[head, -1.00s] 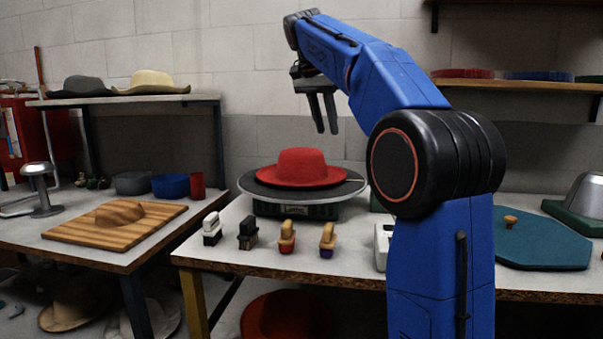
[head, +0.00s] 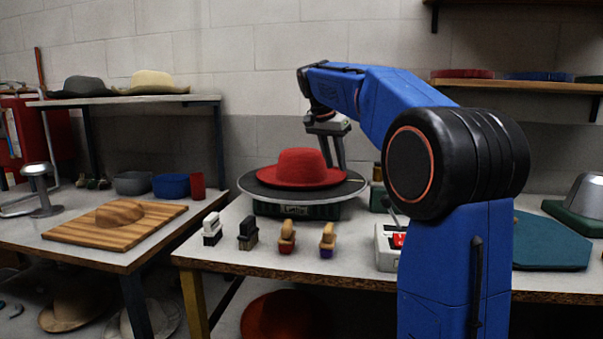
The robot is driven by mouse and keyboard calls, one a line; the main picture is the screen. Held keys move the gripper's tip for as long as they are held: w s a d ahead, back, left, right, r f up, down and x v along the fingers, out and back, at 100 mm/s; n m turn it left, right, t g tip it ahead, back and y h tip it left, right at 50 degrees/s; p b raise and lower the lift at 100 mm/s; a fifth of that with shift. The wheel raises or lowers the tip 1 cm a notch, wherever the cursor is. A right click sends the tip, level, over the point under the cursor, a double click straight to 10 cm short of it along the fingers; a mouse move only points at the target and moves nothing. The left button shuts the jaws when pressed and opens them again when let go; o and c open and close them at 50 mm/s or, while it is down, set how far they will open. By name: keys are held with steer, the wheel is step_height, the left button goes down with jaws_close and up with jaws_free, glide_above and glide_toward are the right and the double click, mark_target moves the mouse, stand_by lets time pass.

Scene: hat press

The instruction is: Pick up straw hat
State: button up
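A pale cream-yellow hat (head: 152,82), the most straw-like one in view, sits on the raised shelf at the left, beside a dark grey hat (head: 82,86). A red hat (head: 300,168) lies on a round dark turntable (head: 250,186) on the middle bench. My gripper (head: 334,164) points down at the right side of the red hat's crown, far from the cream hat. Its two fingers are apart with nothing seen between them. I cannot tell whether it touches the red hat.
Several small brushes (head: 287,238) stand along the bench front. A wooden board (head: 80,232) with a wooden hat form lies on the left table. A tan hat (head: 70,312) and other hats lie low beneath. A control box with a red button (head: 399,240) stands beside my arm.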

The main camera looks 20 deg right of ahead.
steer(key=x, duration=0.5)
steer(key=shift+s+d+r, duration=0.1)
steer(key=shift+s+d, duration=0.05)
jaws_close()
steer(key=shift+r, duration=0.1)
step_height(320, 180, up, 10)
stand_by(0.5)
stand_by(0.6)
